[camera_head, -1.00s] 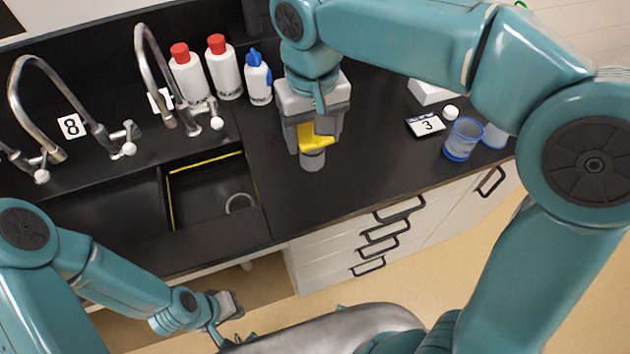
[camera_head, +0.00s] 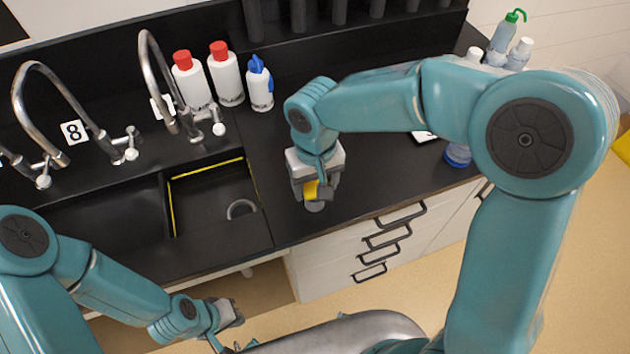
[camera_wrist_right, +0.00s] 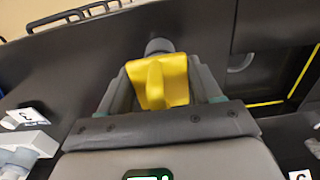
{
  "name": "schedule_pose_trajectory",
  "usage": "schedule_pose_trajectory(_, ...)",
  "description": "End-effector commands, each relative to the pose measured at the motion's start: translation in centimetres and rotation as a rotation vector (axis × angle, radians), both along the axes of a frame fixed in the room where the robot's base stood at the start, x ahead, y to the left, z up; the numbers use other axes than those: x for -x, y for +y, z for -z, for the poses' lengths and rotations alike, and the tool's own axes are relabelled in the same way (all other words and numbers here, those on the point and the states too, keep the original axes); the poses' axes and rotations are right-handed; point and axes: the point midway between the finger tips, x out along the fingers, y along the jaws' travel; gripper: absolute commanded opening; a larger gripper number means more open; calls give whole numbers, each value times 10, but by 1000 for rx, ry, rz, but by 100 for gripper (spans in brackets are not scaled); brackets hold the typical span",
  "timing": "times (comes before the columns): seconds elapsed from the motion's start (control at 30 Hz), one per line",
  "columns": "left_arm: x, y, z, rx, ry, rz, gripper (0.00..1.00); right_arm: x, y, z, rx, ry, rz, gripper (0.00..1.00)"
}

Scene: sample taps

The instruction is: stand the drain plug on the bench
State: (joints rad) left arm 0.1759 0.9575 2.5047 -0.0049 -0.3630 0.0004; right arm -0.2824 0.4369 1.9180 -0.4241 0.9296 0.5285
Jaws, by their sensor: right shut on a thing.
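The drain plug has a yellow grip (camera_head: 311,189) and a grey round end (camera_head: 314,206). My right gripper (camera_head: 316,188) is shut on the yellow grip, with the grey end below it. They are over the black bench (camera_head: 272,178), right of the sink. I cannot tell whether the grey end touches the bench. In the right wrist view the yellow grip (camera_wrist_right: 162,82) sits between the two fingers, with the grey end (camera_wrist_right: 158,47) beyond. My left gripper (camera_head: 228,312) is low in front of the cabinet, apart from the plug; its jaws are unclear.
The sink (camera_head: 215,200) has a yellow-lined edge and a grey ring inside. Taps (camera_head: 155,85) and white bottles with red caps (camera_head: 225,75) and a blue top (camera_head: 260,88) stand behind. A blue-rimmed cup (camera_head: 458,156) is partly hidden by my right arm. Bench around the plug is clear.

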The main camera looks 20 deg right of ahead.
Motion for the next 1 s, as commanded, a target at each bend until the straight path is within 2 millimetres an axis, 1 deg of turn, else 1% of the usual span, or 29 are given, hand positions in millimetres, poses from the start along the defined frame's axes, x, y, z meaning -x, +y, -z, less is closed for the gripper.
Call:
schedule_pose_trajectory(0.1, 0, 0, 4, 0, 0, 0, 0, 0, 0, 3, 0, -1, 0, 24)
schedule_pose_trajectory(0.13, 0, 0, 4, 0, 0, 0, 0, 0, 0, 3, 0, -1, 0, 67)
schedule_pose_trajectory(0.17, 0, 0, 3, 0, 0, 0, 0, 0, 0, 2, 0, -1, 0, 77)
schedule_pose_trajectory(0.2, 0, 0, 2, 0, 0, 0, 0, 0, 0, 2, 0, 0, 0, 90)
schedule_pose_trajectory(0.47, 0, 0, 2, 0, 0, 0, 0, 0, 0, 2, 0, 0, 0, 90)
schedule_pose_trajectory(0.57, 0, 0, -3, 0, 0, 0, 0, 0, 0, -4, 0, -1, 0, 90)
schedule_pose_trajectory(0.6, 0, 0, 0, 0, 0, 0, 0, -1, 0, -7, 0, -4, 0, 90)
schedule_pose_trajectory(0.67, 0, 0, 0, 0, 0, 0, 0, -1, 0, -17, 0, -6, 0, 90)
schedule_pose_trajectory(0.9, 0, 0, 0, 0, 0, 0, 0, -1, 1, -73, -2, -6, 0, 90)
schedule_pose_trajectory(1.0, 0, 0, 0, 0, 0, 0, 0, 0, 1, -93, -1, -5, -1, 90)
